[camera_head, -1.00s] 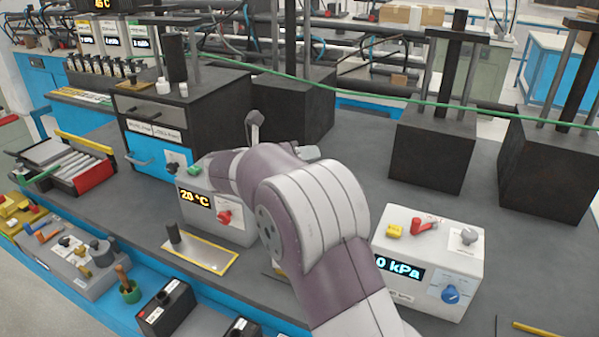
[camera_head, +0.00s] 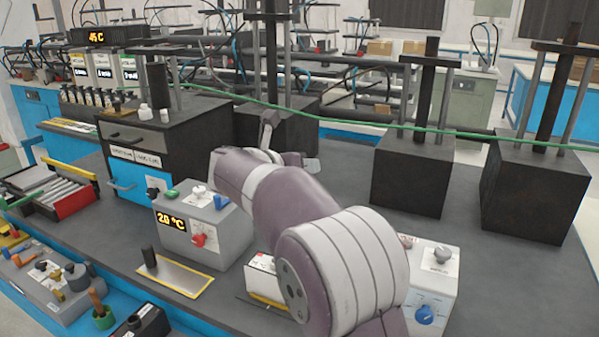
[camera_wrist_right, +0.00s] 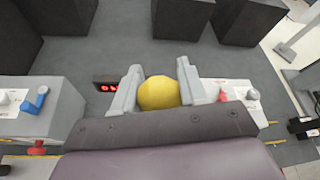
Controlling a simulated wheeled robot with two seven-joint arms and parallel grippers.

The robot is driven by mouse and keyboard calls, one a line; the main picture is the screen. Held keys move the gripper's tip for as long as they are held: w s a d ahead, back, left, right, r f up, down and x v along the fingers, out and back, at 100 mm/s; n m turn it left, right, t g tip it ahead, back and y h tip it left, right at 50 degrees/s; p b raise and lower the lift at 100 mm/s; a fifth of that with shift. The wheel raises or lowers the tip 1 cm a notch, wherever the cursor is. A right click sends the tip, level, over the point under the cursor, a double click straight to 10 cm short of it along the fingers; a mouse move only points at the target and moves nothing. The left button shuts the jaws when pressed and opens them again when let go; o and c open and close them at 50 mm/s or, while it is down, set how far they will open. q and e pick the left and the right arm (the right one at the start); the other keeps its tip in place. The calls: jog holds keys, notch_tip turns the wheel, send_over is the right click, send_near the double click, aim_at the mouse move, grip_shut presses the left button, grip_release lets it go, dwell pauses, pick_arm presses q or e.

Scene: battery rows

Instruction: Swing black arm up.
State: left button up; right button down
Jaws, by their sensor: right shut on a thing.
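I cannot tell for sure which part is the black arm. A short black handle (camera_head: 153,188) sits on a white panel on the blue-fronted cabinet. A black post (camera_head: 150,256) stands at the left end of a yellow-edged plate (camera_head: 178,276). My right arm crosses the middle of the head view, with its gripper (camera_head: 291,147) beyond the forearm, partly hidden. In the right wrist view my right gripper (camera_wrist_right: 156,84) is shut on a rounded yellow thing (camera_wrist_right: 160,94). The head view hides this yellow thing. My left gripper is not in view.
A grey 20 °C box (camera_head: 185,235) with a blue lever (camera_head: 221,201) and red knob (camera_head: 199,240) stands left of my forearm. A white box (camera_head: 435,285) with a blue knob stands at right. Black blocks (camera_head: 410,172) stand at the back. A green cable (camera_head: 340,122) crosses the view.

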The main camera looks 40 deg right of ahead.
dwell(0.5)
jog(key=c, duration=0.7)
grip_release()
jog(key=shift+s, duration=0.1)
jog(key=shift+s+d, duration=0.1)
jog(key=shift+s, duration=0.05)
jog(key=shift+a+r, duration=0.1)
jog(key=shift+a, duration=0.15)
jog(key=b+v, duration=0.1)
jog(key=v, duration=1.1)
jog(key=shift+s+r, duration=0.15)
jog(key=shift+r, duration=0.05)
